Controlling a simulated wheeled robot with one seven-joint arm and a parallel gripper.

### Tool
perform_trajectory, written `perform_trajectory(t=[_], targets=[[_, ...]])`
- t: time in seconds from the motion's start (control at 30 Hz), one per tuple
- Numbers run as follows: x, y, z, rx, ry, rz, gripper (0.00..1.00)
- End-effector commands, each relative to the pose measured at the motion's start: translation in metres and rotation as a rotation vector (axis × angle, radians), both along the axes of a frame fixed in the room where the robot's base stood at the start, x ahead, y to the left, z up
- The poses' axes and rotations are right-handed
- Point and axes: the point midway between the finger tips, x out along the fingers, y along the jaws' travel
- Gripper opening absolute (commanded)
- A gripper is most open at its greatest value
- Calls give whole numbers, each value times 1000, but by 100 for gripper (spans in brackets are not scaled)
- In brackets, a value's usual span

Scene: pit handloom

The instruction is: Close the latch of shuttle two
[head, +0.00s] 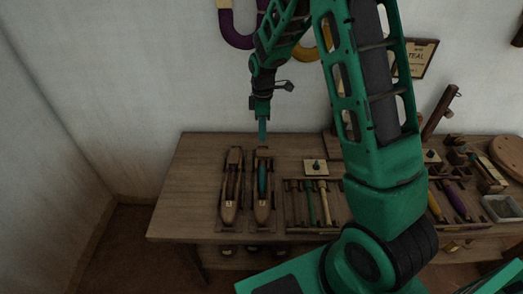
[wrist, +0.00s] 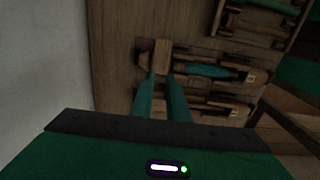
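Two wooden shuttles lie side by side in holders on the table. The left shuttle (head: 230,205) also shows in the wrist view (wrist: 215,104). The right shuttle (head: 261,210) carries a teal bobbin (head: 263,180), which shows in the wrist view too (wrist: 208,70). A pale wooden block (wrist: 162,54) sits at this shuttle's far end. My gripper (head: 262,140) points down over that end, and its tips (wrist: 161,76) show a gap between them with nothing held. I cannot tell whether the tips touch the block. The latch itself is too dark and small to make out.
A tray (head: 287,212) with several coloured bobbins lies right of the shuttles, a pale square plate (head: 315,167) behind it. The table (head: 180,200) is bare to the left. The wall (head: 120,90) rises behind. More tools and a grey tray (head: 502,208) stand far right.

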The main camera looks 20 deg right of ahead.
Motion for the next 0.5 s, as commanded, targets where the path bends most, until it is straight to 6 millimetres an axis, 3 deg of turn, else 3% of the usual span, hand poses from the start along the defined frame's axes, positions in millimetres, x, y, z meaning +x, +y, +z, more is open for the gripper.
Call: perform_trajectory(t=[0.3, 0.5], targets=[[-1, -1, -57, 0, 4, -2, 14], [-1, -1, -82, -1, 4, -3, 14]])
